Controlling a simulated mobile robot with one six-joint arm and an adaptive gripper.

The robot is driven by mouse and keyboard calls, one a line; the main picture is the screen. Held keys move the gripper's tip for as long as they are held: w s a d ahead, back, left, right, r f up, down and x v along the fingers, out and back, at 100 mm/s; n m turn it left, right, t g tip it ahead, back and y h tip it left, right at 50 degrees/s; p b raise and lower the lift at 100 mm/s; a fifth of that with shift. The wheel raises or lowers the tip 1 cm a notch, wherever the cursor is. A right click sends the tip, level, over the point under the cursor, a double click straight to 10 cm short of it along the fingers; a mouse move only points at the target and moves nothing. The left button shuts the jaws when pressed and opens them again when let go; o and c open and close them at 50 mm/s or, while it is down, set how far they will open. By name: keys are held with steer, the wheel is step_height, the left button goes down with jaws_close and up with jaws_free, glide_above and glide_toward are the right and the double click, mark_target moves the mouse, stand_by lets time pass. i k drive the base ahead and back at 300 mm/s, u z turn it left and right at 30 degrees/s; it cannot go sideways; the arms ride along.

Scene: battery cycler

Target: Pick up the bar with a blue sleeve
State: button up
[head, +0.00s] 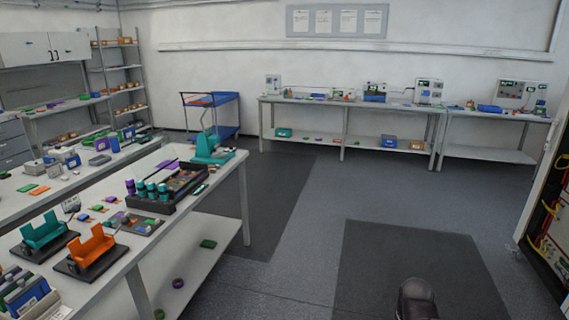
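I cannot make out a bar with a blue sleeve for certain at this distance. Small blue items show on the left benches: a blue and white block (35,299) at the bottom left corner and a blue item (72,159) farther back. My gripper is not in view. Only a dark rounded part, likely of my own arm, shows at the bottom edge right of centre.
The near white bench (130,262) holds a teal cradle (45,233), an orange cradle (93,246) and a black rack (168,188) with teal cylinders. A blue cart (224,112) and instrument benches (345,102) stand at the back. The grey floor (325,185) is clear. An open cabinet stands right.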

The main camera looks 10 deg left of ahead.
mark_target(84, 218)
steer(key=u, duration=0.25)
steer(key=i, duration=0.75)
steer(key=u, duration=0.5)
steer(key=i, duration=0.8)
steer(key=u, duration=0.85)
steer(key=i, duration=0.55)
steer(key=u, duration=0.65)
steer(key=i, duration=0.45)
steer(key=u, duration=0.3)
